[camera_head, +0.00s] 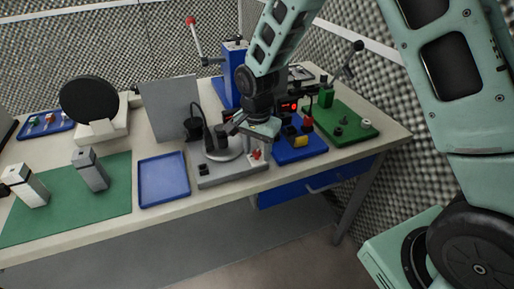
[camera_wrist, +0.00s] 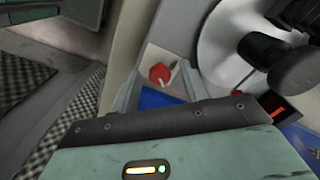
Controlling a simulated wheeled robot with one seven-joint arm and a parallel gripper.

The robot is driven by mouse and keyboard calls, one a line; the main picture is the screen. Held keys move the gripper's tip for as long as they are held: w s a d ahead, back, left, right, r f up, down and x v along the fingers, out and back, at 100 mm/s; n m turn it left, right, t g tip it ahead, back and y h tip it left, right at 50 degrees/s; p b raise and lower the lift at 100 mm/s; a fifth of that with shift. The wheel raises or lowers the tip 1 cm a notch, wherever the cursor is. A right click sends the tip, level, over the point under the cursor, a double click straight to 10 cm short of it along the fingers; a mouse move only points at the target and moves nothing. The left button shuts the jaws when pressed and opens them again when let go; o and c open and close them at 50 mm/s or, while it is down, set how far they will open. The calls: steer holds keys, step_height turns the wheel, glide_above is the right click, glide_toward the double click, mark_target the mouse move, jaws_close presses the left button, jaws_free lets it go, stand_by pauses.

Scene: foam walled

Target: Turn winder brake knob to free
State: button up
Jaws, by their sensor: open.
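The winder (camera_head: 232,168) stands on a grey base near the table's front edge, with a white disc and dark upright parts. Its red knob (camera_head: 257,154) sits on a small pale plate at the base's right end. In the wrist view the red knob (camera_wrist: 160,74) shows on the pale plate (camera_wrist: 165,57), with a small grey mark or pointer beside it. My gripper (camera_head: 260,146) is above the knob, pointing down. In the wrist view its open fingers lie either side of the knob, with space between. I cannot tell whether they touch it, nor read any label.
A blue tray (camera_head: 163,180) lies left of the winder. A green board (camera_head: 340,122) lies farther right. Two grey-white blocks stand on a green mat (camera_head: 70,207).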

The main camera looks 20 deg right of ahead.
jaws_close()
stand_by(0.4)
steer(key=n, duration=0.4)
steer(key=shift+p, duration=0.35)
steer(key=n, duration=0.4)
steer(key=shift+n+p, duration=0.3)
steer(key=shift+p, duration=0.1)
steer(key=n+p, duration=0.1)
steer(key=n, duration=0.3)
steer(key=shift+n, duration=0.3)
steer(key=n+p, duration=0.1)
steer(key=n, duration=0.3)
steer(key=shift+a+n, duration=0.1)
steer(key=shift+n, duration=0.2)
